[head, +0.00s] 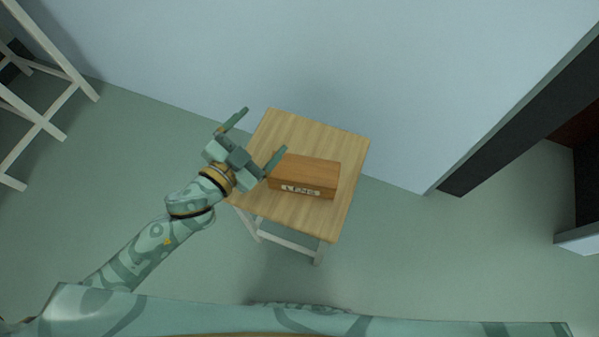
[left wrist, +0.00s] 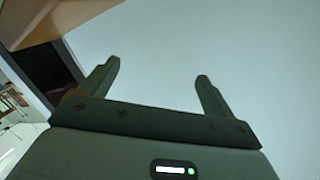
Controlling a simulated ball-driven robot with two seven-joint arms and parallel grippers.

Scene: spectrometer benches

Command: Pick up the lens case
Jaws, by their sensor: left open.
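The lens case (head: 318,172) is a brown box with a white label reading "LENS" on its front side. It lies on a small wooden stool (head: 285,125) in the head view. My left gripper (head: 260,133) is open and empty, above the left part of the stool top, to the left of the case. One finger overlaps the case's left edge in the picture; I cannot tell if they touch. In the left wrist view the open fingers (left wrist: 157,85) point at the pale wall with nothing between them. My right gripper is not in view.
A pale wall (head: 340,60) stands behind the stool. A white frame (head: 45,120) is at the far left. A dark doorway edge (head: 520,115) is at the right. Floor is clear on both sides of the stool. A brown surface (left wrist: 60,15) shows at the wrist view's top left.

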